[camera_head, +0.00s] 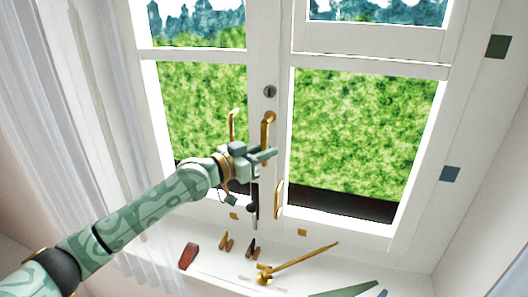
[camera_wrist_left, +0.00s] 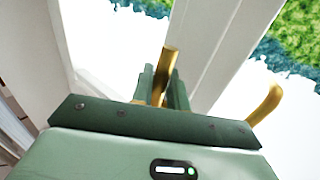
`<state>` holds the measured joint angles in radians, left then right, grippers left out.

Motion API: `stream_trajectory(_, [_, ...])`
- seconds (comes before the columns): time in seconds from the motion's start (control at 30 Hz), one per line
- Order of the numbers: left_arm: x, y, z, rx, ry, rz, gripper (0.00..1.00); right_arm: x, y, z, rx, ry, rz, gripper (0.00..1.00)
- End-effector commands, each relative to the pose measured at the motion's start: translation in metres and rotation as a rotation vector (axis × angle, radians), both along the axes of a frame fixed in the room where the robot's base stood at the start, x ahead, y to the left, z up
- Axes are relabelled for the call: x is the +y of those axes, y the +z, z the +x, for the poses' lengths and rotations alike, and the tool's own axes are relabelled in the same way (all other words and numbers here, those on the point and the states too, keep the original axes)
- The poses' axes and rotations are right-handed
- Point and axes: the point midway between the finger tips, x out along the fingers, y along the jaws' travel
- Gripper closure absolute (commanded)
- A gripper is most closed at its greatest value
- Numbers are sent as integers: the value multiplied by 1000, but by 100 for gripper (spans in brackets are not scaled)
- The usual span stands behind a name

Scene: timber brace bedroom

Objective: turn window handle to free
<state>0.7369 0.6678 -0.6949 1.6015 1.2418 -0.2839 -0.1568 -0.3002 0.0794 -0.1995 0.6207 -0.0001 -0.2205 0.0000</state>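A brass window handle (camera_head: 267,122) hangs down on the middle post of the white window, below a dark round lock. My left gripper (camera_head: 266,155) is at the lower part of this handle. In the left wrist view the handle (camera_wrist_left: 168,65) runs between the two green fingers of the gripper (camera_wrist_left: 164,88), which lie close against it on both sides. A second brass handle (camera_head: 234,124) is just to the left, and a lower brass handle (camera_head: 279,200) is at the lower right. The gripper hides part of the post. My right gripper is not in view.
On the white sill below lie a red block (camera_head: 188,256), small wooden pegs (camera_head: 226,242) and a long brass rod (camera_head: 305,258). A sheer curtain (camera_head: 60,110) hangs at the left. The space before the right pane (camera_head: 360,130) is free.

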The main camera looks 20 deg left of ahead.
Motion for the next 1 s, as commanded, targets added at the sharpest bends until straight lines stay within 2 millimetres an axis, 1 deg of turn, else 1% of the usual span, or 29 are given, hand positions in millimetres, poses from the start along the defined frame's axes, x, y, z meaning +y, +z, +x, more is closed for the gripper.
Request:
stream_trajectory(0.23, [-1, 0, 0, 1, 0, -9, 100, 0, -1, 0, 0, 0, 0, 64])
stream_trajectory(0.47, [-7, -1, 0, 3, -1, -89, 100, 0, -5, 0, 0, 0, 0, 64])
stream_trajectory(0.77, [-25, 2, -1, 14, -1, -329, 100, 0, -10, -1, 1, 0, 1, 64])
stream_trajectory(1.0, [-41, 11, -2, 21, -1, -557, 100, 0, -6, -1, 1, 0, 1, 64])
